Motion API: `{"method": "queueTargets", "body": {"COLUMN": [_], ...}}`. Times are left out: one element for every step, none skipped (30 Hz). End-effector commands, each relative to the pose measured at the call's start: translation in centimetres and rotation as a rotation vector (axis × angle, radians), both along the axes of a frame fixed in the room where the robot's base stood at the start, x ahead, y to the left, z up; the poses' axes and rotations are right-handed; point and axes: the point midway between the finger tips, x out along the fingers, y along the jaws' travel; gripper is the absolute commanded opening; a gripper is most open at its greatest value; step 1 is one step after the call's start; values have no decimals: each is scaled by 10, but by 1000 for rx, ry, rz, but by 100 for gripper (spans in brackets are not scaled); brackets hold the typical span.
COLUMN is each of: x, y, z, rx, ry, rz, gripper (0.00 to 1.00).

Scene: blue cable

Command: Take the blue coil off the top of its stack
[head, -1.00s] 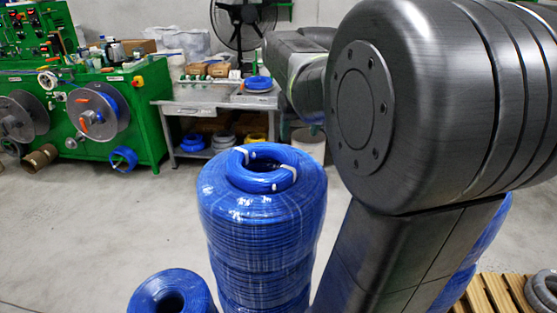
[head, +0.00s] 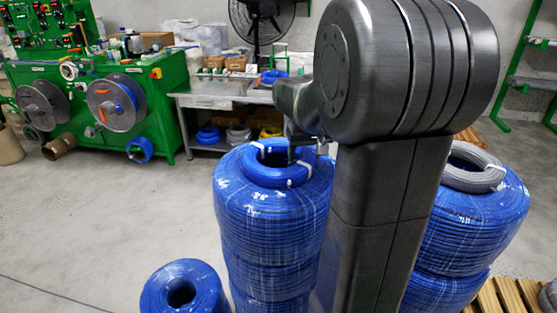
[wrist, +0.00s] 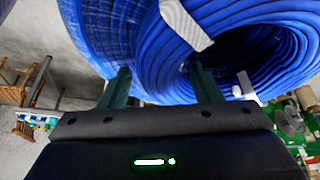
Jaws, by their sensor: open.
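The small blue coil (head: 262,172), bound with white ties, lies flat on top of a tall stack of large blue wrapped coils (head: 268,225). In the wrist view the small coil (wrist: 165,70) fills the upper middle and right, with its dark hole at the right. My gripper (wrist: 163,84) is open, its two dark green fingers at the coil. One finger shows near the coil's outer edge and the other near its hole; I cannot tell whether they touch it. In the head view my gripper (head: 300,147) is partly hidden by my arm, at the coil's right side.
A second blue stack (head: 465,235) with a grey coil (head: 472,167) on top stands right of my arm. A lower blue coil (head: 183,291) stands front left. A workbench (head: 215,96) and green machine (head: 165,100) are behind. Grey floor is clear at left.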

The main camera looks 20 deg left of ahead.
Motion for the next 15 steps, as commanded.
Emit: {"method": "queueTargets", "body": {"x": [0,0,0,0,0,0,0,0,0,0,0,0,0,0,0], "y": [0,0,0,0,0,0,0,0,0,0,0,0,0,0,0], "z": [0,0,0,0,0,0,0,0,0,0,0,0,1,1,1], "rx": [0,0,0,0,0,0,0,0,0,0,0,0,0,0,0], "ry": [0,0,0,0,0,0,0,0,0,0,0,0,0,0,0], "rz": [0,0,0,0,0,0,0,0,0,0,0,0,0,0,0], "gripper": [58,58,50,44,38,30,24,18,11,5,0,0,0,0,0]}}
